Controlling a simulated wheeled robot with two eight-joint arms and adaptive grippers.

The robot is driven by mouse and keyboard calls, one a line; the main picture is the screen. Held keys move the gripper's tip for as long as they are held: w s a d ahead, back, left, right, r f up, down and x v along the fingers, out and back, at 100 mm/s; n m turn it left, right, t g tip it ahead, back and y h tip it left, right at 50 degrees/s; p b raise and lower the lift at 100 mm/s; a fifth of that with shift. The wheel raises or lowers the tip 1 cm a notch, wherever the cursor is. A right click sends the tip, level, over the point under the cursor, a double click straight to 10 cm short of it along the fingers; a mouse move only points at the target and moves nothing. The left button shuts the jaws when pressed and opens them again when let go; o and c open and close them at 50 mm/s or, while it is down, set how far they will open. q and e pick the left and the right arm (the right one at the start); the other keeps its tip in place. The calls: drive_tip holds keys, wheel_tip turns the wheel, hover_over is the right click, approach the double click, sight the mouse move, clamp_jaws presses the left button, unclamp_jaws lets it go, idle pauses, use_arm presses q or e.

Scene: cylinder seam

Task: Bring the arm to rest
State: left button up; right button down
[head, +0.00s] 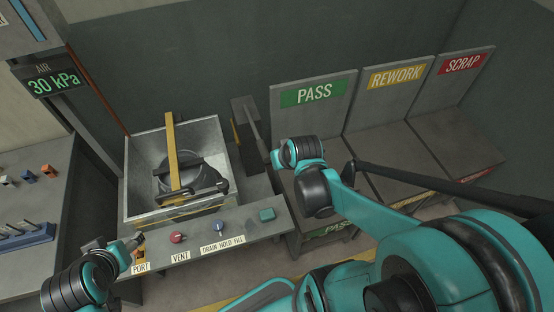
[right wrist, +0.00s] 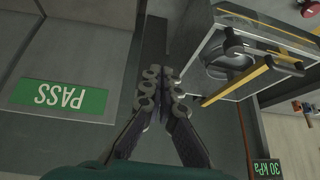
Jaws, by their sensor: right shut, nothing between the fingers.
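My right arm (head: 313,180) reaches over the front of the PASS bay in the head view. In the right wrist view my right gripper (right wrist: 162,82) is shut, its two dark fingers together with nothing between them. It points toward the dark gap between the PASS bay and the tank. My left gripper (head: 128,243) is at the lower left of the head view, close to the PORT label (head: 141,268). Its fingers are too small and dark to read, so I cannot tell whether it touches the port.
An open metal tank (head: 137,188) with a yellow bar (head: 172,150) across it stands left of the right arm. Its front panel carries a red knob (head: 177,237) and a blue knob (head: 219,227). PASS (head: 313,93), REWORK (head: 397,76) and SCRAP (head: 466,63) bays look empty where visible. A gauge (head: 54,84) reads 30 kPa.

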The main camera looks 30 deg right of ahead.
idle(0.6)
drive_tip(key=s+a+r+n+b, duration=0.1)
drive_tip(key=s+a+n+b, duration=0.1)
drive_tip(key=s+a+b, duration=0.4)
drive_tip(key=shift+s+a+r+t+y, duration=0.3)
drive_tip(key=shift+a+r, duration=0.1)
drive_tip(key=shift+a, duration=1.35)
idle(1.1)
